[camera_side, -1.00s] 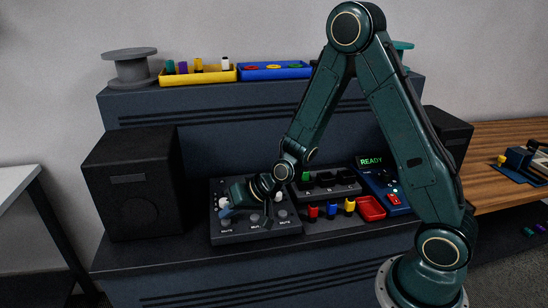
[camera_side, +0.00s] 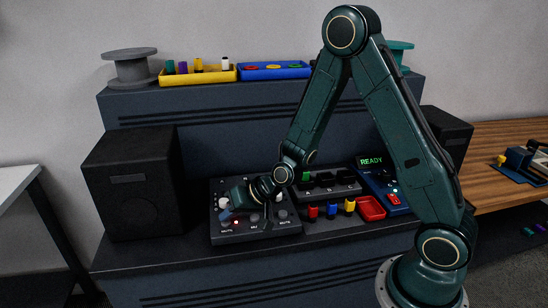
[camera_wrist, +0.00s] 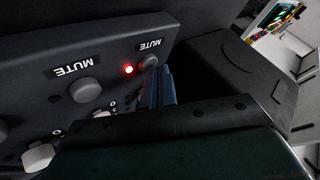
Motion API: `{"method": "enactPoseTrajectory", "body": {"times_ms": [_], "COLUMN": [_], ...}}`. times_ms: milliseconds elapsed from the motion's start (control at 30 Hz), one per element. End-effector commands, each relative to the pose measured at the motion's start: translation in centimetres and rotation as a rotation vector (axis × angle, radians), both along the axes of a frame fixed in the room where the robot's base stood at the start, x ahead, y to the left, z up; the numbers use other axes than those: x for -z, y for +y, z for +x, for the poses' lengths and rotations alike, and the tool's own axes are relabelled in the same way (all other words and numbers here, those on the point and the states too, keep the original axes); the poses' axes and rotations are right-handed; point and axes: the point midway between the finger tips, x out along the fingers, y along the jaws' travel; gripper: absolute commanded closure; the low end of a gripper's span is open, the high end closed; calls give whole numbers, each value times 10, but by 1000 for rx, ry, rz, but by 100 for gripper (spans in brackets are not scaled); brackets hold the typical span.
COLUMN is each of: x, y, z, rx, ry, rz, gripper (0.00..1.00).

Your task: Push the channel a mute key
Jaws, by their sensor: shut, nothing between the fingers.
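The grey mixer panel (camera_side: 262,232) sits on the dark bench, with a row of round keys labelled MUTE. The leftmost mute key (camera_side: 226,224) appears to be channel a's; its channel letter is not readable. A red lamp (camera_side: 236,222) glows beside it. My gripper (camera_side: 228,213) is shut and empty, low over the left part of the panel. In the wrist view the blue fingertips (camera_wrist: 162,80) are right by the end mute key (camera_wrist: 149,61), and the lit lamp (camera_wrist: 128,70) is beside that key. I cannot tell whether the fingertips touch the key.
Another mute key (camera_wrist: 85,91) is close by. A black speaker (camera_side: 130,185) stands left of the panel. To the right are colored plugs (camera_side: 331,211), a red tray (camera_side: 371,208) and a box reading READY (camera_side: 371,161). Yellow (camera_side: 195,76) and blue (camera_side: 274,72) trays are on the shelf.

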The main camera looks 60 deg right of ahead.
Motion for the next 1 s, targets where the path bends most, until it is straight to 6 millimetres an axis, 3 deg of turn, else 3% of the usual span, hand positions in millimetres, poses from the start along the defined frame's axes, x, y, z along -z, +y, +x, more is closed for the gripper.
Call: {"method": "enactPoseTrajectory", "body": {"times_ms": [1000], "x": [-7], "y": [0], "z": [-1], "rx": [0], "ry": [1], "rz": [1], "gripper": [100]}}
